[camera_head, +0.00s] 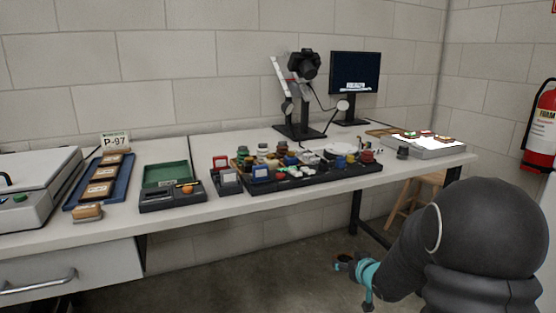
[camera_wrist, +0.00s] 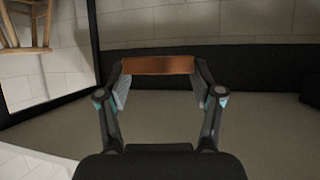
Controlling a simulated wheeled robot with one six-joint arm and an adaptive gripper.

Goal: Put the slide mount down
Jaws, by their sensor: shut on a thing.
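My gripper (camera_wrist: 158,80) is shut on a flat brown piece, which I take to be the slide mount (camera_wrist: 157,65). The piece spans the gap between the two fingertips in the wrist view. In the head view my gripper (camera_head: 350,264) hangs low over the floor, in front of and below the table edge. The held piece is too small and dark to make out there.
The long table (camera_head: 235,200) carries a blue tray (camera_head: 74,200) of wood-framed pieces, a green-lined box (camera_head: 166,174), a crowded black tray (camera_head: 310,178), a camera stand (camera_head: 298,132) and a lit panel (camera_head: 440,151). A wooden stool (camera_head: 405,205) stands beneath the right end.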

